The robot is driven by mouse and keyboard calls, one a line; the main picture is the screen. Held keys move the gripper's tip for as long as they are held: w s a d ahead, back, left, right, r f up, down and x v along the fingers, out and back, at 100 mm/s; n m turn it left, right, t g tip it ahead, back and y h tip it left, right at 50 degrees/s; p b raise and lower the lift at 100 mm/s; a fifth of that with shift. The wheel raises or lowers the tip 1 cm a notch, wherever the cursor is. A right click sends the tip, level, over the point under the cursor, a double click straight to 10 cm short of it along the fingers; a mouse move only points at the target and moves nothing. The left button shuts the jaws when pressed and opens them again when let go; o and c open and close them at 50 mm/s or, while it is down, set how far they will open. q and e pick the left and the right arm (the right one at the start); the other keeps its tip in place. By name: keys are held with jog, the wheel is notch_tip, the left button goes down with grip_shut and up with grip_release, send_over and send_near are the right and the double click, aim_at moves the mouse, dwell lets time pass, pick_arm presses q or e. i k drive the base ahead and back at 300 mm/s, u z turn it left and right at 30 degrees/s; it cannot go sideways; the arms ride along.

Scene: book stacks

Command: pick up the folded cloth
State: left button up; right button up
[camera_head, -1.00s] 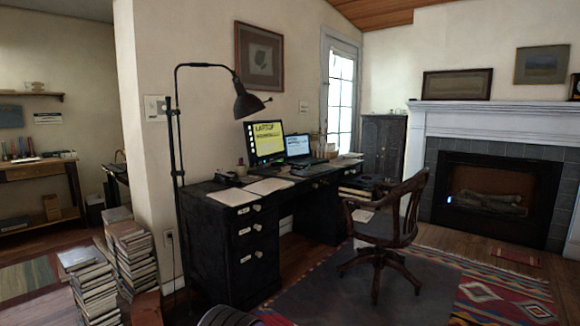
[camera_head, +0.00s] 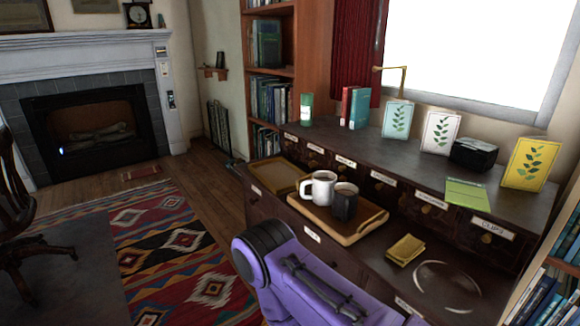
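The folded cloth (camera_head: 405,249) is a small mustard-yellow bundle. It lies flat on the lower ledge of the dark wooden cabinet, right of the wooden tray and left of a clear round glass-like dish. Neither of my grippers shows in the head view, so I cannot see where they are or whether they are open.
A wooden tray (camera_head: 356,237) holds a white mug (camera_head: 320,189) and a black mug (camera_head: 344,203). A round clear dish (camera_head: 446,287) sits close right of the cloth. Labelled drawers rise behind the ledge. A patterned rug (camera_head: 165,255) covers floor at left.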

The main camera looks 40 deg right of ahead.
aim_at(408, 248)
jog(key=z, duration=2.3)
jog(key=k, duration=1.15)
jog(key=u, duration=1.15)
jog(key=i, duration=1.4)
jog(key=z, duration=0.65)
